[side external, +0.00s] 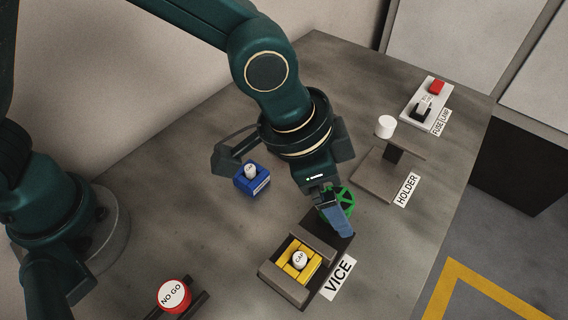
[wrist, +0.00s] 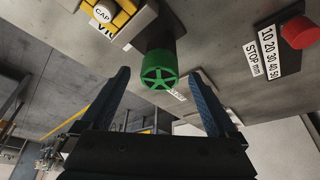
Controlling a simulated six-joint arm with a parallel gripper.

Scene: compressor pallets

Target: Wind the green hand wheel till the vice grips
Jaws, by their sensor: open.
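The green hand wheel (side external: 347,198) is spoked and sits at the end of the vice (side external: 284,283), partly hidden behind my gripper in the side view. In the wrist view the wheel (wrist: 158,78) faces the camera and appears between my two blue fingers. My gripper (side external: 338,222) is open, with its fingers spread to either side of the wheel in the wrist view (wrist: 160,75). A yellow block (side external: 291,272) with a white piece marked CAP (side external: 300,259) sits in the vice; any gap at the jaws is unclear.
A blue block (side external: 252,182) with a white piece stands left of my wrist. A red NO GO drum (side external: 173,294) is at the front left. A holder (side external: 373,180) and a fuse and lamp panel (side external: 416,112) stand right.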

